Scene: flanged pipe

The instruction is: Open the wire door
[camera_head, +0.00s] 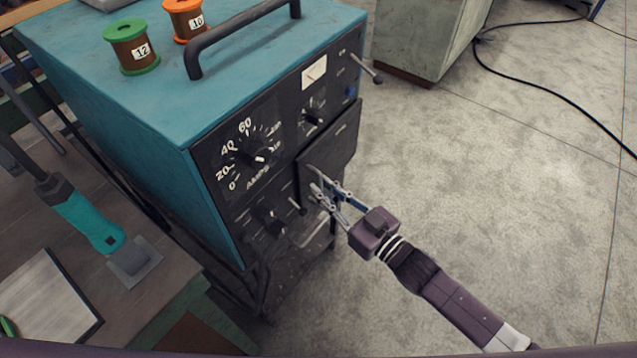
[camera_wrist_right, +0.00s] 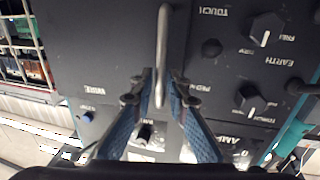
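The wire door (camera_head: 335,142) is a dark panel at the right of the black front of a teal welding machine (camera_head: 105,85). It looks shut or nearly so; I cannot tell if there is a small gap. In the right wrist view the door face (camera_wrist_right: 100,45) carries an upside-down WIRE label, and a pale bar handle (camera_wrist_right: 163,45) stands out from it. My right gripper (camera_head: 317,180) is at the left part of the door. Its fingers (camera_wrist_right: 162,85) are apart, one on each side of the handle, with narrow gaps. My left gripper is not in view.
Knobs (camera_head: 256,155) and a small lever (camera_head: 297,206) are close to the gripper on the left. Two wire spools (camera_head: 132,47) stand on top by a black carrying handle (camera_head: 240,38). A workbench (camera_head: 165,290) is at left. The floor (camera_head: 480,190) at right is clear except for a black cable (camera_head: 545,93).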

